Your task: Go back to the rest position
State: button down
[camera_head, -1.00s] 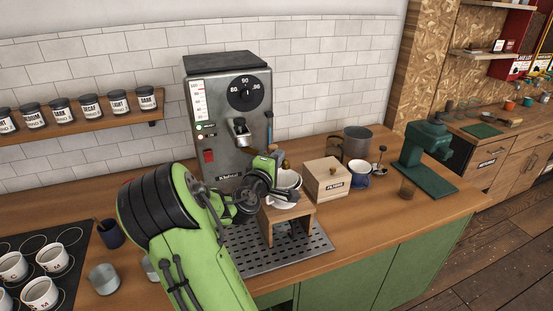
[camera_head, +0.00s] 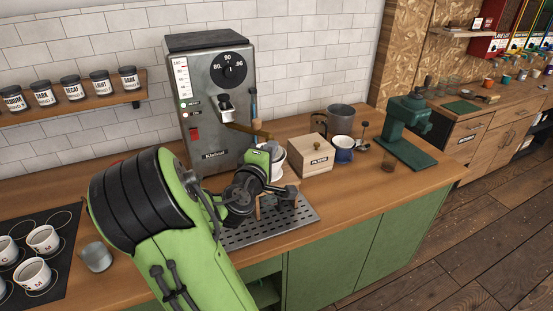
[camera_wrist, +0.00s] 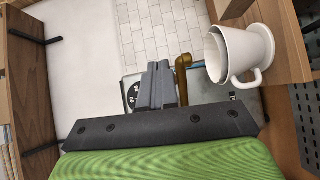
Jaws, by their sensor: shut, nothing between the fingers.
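My gripper (camera_wrist: 160,82) is shut and empty in the wrist view, its grey fingers together. In the head view, my green and black arm reaches from the lower left to in front of the steel machine (camera_head: 212,75), and my fingertips cannot be made out there. A white dripper with a handle (camera_wrist: 255,45) is to the right of my fingers in the wrist view, apart from them. It sits at a wooden stand (camera_wrist: 285,38). In the head view my wrist hides most of the dripper and stand.
A metal drip grate (camera_head: 300,218) lies under the stand. To the right are a wooden box (camera_head: 308,157), a blue cup (camera_head: 343,150) and a green grinder (camera_head: 408,120). White cups (camera_head: 42,240) stand on a dark mat at left. Labelled jars (camera_head: 100,82) fill a wall shelf.

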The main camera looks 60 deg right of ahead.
jog(key=shift+s+a, duration=0.45)
jog(key=shift+s, duration=0.2)
jog(key=shift+s+a, duration=0.4)
jog(key=shift+s, duration=0.25)
jog(key=shift+a+r, duration=0.1)
